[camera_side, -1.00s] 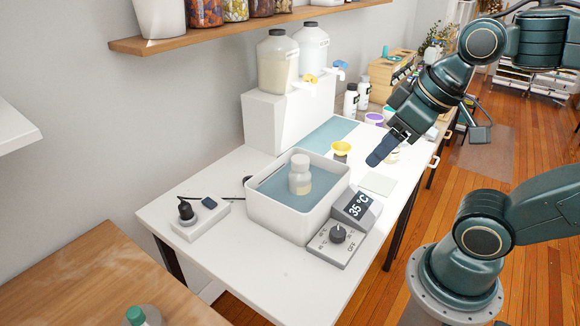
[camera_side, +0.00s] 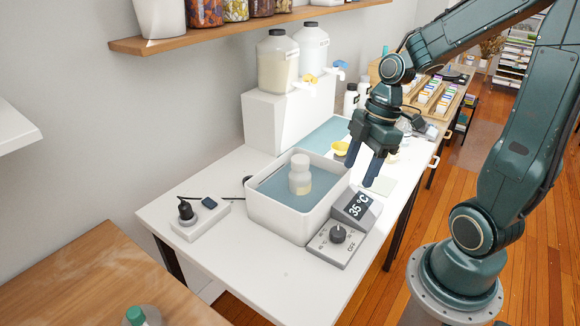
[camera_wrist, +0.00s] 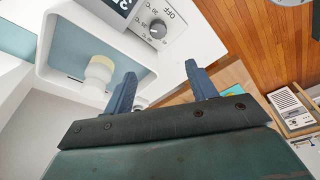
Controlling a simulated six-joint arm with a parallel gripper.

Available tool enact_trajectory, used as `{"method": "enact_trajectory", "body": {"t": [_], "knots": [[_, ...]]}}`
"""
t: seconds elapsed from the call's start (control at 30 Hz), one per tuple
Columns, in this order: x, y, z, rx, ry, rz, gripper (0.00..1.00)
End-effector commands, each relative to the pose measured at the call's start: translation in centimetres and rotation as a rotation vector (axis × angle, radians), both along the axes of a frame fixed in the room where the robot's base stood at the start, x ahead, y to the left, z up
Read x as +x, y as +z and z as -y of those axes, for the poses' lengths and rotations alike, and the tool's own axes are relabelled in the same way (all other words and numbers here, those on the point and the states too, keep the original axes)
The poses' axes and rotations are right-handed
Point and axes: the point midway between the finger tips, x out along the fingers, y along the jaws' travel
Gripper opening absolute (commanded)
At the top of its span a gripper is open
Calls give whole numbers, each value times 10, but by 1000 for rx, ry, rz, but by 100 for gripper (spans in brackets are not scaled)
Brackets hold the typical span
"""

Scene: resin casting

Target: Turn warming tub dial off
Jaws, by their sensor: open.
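The warming tub (camera_side: 290,222) is a white box of blue-tinted water on the white table. A white bottle (camera_side: 300,175) stands in the water. My gripper (camera_side: 367,180) is open and empty, pointing down above and behind the panel, apart from the dial. Its two blue fingers show in the wrist view (camera_wrist: 162,85).
A yellow cup (camera_side: 341,149) stands behind the tub. Two large jugs (camera_side: 278,62) with taps sit on a white block (camera_side: 268,125). A socket box (camera_side: 200,218) with a plug lies left of the tub. The table's front is clear.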

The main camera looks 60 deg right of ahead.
Motion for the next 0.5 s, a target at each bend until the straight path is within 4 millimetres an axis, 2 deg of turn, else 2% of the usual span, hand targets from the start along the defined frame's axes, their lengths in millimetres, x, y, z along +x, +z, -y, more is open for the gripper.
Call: {"method": "enact_trajectory", "body": {"t": [0.2,0.5], "knots": [[2,-30,19,82,188,21,57],[2,-46,29,131,309,66,57]]}}
